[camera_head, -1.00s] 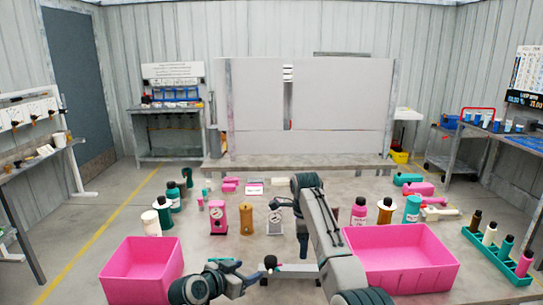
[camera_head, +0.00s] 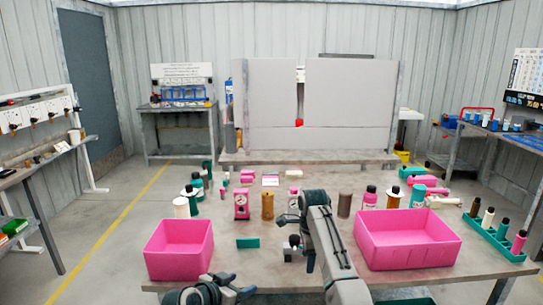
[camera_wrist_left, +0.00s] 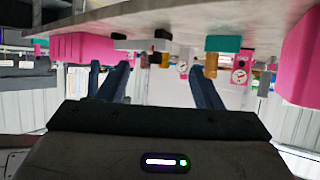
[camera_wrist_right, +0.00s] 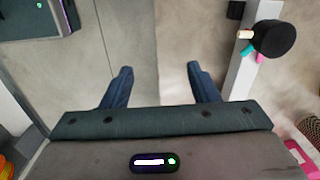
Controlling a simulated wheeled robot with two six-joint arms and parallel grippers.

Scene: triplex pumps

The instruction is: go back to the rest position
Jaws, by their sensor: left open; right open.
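My left gripper (camera_head: 244,285) is at the bottom of the head view, in front of the workbench's near edge. In the left wrist view its two fingers (camera_wrist_left: 160,70) stand apart with nothing between them. My right gripper (camera_head: 298,241) is near the middle of the bench front, at the end of the arm that comes in from the lower right. In the right wrist view its fingers (camera_wrist_right: 159,68) are also apart and empty. My right arm hides part of the bench behind it.
The workbench (camera_head: 225,262) carries a left pink bin (camera_head: 180,262), a larger right pink bin (camera_head: 410,255), a green block (camera_head: 248,243), a teal rack of bottles (camera_head: 497,242) and several pump parts. A small black-knobbed part (camera_head: 293,243) stands near my right gripper.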

